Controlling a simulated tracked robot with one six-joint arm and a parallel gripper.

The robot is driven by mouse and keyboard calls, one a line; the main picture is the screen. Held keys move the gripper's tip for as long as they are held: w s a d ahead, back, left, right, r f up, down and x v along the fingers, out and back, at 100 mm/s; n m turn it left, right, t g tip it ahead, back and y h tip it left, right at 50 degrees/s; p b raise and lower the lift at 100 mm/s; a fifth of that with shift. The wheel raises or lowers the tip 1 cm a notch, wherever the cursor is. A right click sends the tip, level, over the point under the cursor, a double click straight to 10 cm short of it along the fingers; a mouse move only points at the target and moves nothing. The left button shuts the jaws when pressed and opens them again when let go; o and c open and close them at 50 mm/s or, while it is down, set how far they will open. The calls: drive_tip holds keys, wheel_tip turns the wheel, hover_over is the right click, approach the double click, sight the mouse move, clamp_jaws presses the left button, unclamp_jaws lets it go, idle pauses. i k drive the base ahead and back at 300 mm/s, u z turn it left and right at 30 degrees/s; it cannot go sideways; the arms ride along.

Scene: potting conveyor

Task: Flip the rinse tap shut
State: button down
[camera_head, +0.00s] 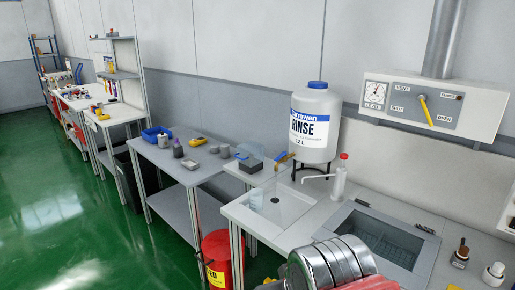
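The rinse tank (314,125) is a white bottle with a blue cap and a label reading RINSE 12 L. It stands on a dark stand at the back of the bench. My gripper is not in view. Ringed metal at the bottom edge looks like part of my arm.
A white dispenser with a red top (340,178) stands right of the tank. A sunken basin (378,240) and small bottles (493,274) are at right. A vent panel (425,105) with a yellow lever hangs above. A red bucket (217,258) stands on the green floor, which is open at left.

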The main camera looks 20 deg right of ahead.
sight(284, 153)
drive_tip(key=u, duration=0.35)
drive_tip(key=i, duration=1.3)
drive_tip(key=u, duration=0.1)
